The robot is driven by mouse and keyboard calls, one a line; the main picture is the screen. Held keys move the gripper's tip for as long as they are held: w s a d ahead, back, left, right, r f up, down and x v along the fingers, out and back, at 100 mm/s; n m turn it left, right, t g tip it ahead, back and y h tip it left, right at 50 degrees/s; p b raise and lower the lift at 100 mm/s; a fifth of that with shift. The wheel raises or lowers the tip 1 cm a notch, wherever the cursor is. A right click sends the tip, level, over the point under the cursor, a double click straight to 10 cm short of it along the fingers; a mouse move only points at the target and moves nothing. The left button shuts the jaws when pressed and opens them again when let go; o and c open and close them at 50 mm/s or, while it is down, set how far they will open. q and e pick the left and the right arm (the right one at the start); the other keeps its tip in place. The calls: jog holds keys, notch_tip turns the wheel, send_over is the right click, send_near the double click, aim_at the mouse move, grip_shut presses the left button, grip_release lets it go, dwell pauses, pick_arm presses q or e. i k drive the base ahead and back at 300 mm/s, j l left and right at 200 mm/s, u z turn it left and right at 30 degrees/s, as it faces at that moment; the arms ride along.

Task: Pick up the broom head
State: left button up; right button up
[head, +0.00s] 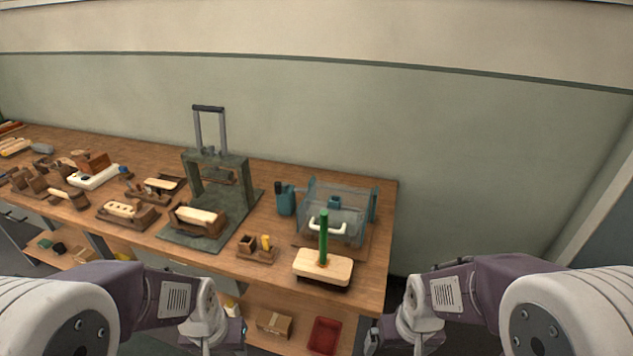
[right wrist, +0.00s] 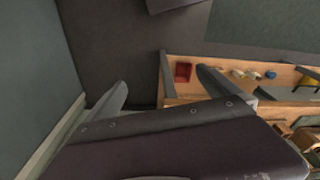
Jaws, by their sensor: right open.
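A pale wooden block with rounded ends (head: 322,266) sits on a dark base near the table's front right. A green rod (head: 323,238) stands upright from it. I take this block to be the broom head, though similar pale blocks are on the table: one in the press (head: 198,216) and one with holes in a wooden holder (head: 124,209). My right gripper (head: 371,340) is low, right of the table's front corner, apart from the block. In the right wrist view its fingers (right wrist: 163,88) are spread and empty. My left gripper (head: 238,335) is low in front of the table, mostly hidden by its wrist.
The wooden table (head: 374,280) ends just right of the block. A clear guarded box (head: 345,208) stands behind it, and a small holder with a yellow piece (head: 258,250) is to its left. A red bin (head: 324,335) and a cardboard box (head: 274,323) are on the lower shelf.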

aim_at(338, 271)
jog(key=i+j+z, duration=0.15)
jog(key=z, duration=0.25)
jog(key=i+j+z, duration=0.1)
jog(key=j+z, duration=0.45)
jog(key=z, duration=0.2)
jog(key=i, duration=0.05)
